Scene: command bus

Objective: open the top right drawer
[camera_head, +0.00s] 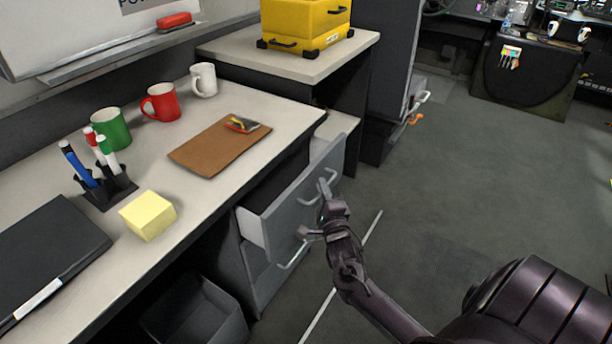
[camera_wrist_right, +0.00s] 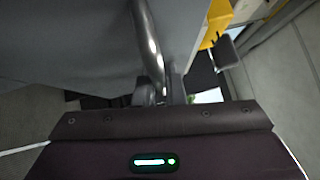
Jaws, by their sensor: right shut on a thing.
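The top right drawer (camera_head: 280,212) under the desk is grey and stands pulled partly out, with a dark gap between its front and the desktop. Its metal handle (camera_head: 311,199) is on the drawer front. My right gripper (camera_head: 316,209) is at this handle and is shut on it. In the right wrist view the handle (camera_wrist_right: 149,42) runs down to my right gripper (camera_wrist_right: 163,97), with the grey drawer front (camera_wrist_right: 75,40) behind it. The fingertips are partly hidden there. My left gripper is not in view.
A lower drawer with its own handle (camera_head: 293,257) is shut below. The desktop (camera_head: 225,95) holds mugs, a brown clipboard (camera_head: 207,152), yellow notes (camera_head: 148,214) and a pen holder (camera_head: 106,187). A dark bin (camera_head: 193,318) stands under the desk. Open floor (camera_head: 460,190) lies to the right.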

